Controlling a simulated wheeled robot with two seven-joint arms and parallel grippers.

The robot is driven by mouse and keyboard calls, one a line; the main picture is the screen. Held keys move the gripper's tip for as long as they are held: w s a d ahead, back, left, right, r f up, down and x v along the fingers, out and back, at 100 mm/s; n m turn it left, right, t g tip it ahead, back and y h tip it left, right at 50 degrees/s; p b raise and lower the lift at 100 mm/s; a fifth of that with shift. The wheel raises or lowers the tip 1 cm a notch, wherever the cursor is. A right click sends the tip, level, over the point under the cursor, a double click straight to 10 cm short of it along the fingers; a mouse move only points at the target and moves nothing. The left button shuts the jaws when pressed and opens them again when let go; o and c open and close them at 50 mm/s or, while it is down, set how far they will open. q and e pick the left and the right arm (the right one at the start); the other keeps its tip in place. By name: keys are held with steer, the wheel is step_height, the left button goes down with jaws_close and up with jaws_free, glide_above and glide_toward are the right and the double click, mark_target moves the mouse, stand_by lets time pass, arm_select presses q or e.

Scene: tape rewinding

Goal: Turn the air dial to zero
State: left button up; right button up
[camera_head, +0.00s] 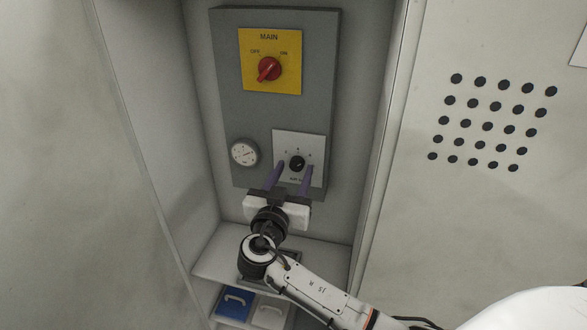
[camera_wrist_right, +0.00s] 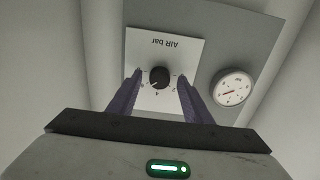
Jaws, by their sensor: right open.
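The air dial is a small black knob (camera_head: 297,163) on a white plate (camera_head: 283,141), low on the grey panel. In the right wrist view the black knob (camera_wrist_right: 159,77) sits in the middle of the plate marked "AIR bar" (camera_wrist_right: 150,45), upside down there. My right gripper (camera_head: 290,169) is open, its two purple fingers apart on either side of the knob. The fingers (camera_wrist_right: 159,88) look clear of the knob in the wrist view; I cannot tell how deep they reach. My left gripper is not in view.
A round gauge (camera_head: 244,153) is left of the plate. A red MAIN switch (camera_head: 269,68) on a yellow plate is above. The grey panel (camera_head: 225,70) stands inside a cabinet with side walls. Below are a shelf (camera_head: 213,262) and a blue-lidded bin (camera_head: 234,302).

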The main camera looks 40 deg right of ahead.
steer(key=shift+w+d, duration=0.2)
steer(key=shift+d, duration=0.05)
steer(key=c, duration=1)
steer(key=shift+c, duration=0.2)
